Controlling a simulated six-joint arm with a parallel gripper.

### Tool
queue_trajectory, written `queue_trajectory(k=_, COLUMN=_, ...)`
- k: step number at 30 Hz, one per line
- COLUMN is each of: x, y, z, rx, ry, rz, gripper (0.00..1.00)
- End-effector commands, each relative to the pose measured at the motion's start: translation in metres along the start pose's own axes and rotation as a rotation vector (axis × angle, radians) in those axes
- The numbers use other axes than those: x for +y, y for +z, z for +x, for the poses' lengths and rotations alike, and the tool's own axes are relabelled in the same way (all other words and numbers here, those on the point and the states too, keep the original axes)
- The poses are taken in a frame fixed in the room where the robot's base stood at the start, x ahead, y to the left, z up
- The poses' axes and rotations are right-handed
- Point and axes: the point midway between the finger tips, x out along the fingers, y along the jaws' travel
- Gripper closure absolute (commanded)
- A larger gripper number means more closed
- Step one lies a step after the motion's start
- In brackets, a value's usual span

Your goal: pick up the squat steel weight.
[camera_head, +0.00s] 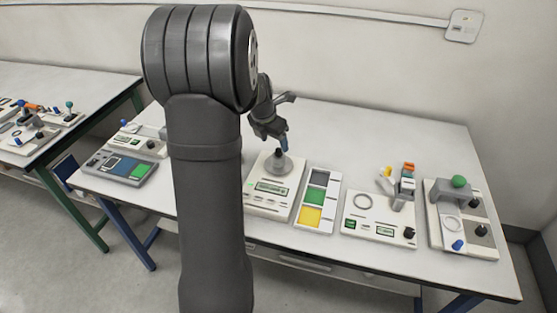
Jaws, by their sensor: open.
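My gripper (283,144) hangs over the white weighing scale (270,198) in the middle of the table, with a blue part near its tip. It is open. A small dark-topped grey object (279,157) stands on the scale's round pan, just below the gripper. It may be the squat steel weight, but it is too small to be sure. I cannot tell whether the fingers are around it or only above it. My own arm hides part of the table left of the scale.
A grey-blue device (121,167) lies left. The table's back right is clear.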

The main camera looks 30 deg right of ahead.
Motion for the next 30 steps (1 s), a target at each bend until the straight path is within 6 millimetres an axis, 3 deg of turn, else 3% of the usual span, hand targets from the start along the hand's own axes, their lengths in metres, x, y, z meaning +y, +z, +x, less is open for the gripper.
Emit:
queue_trajectory(k=3, x=-0.001, y=0.000, z=0.019, rx=0.002, ry=-0.002, rz=0.001, gripper=0.34)
queue_trajectory(k=11, x=0.000, y=0.001, z=0.036, rx=0.001, ry=-0.001, rz=0.001, gripper=0.34)
queue_trajectory(k=21, x=0.002, y=0.004, z=0.077, rx=0.000, ry=-0.001, rz=0.000, gripper=0.34)
queue_trajectory(k=29, x=0.002, y=0.005, z=0.080, rx=-0.001, ry=0.000, rz=0.000, gripper=0.34)
queue_trajectory(k=30, x=0.002, y=0.005, z=0.080, rx=-0.001, ry=0.000, rz=0.000, gripper=0.38)
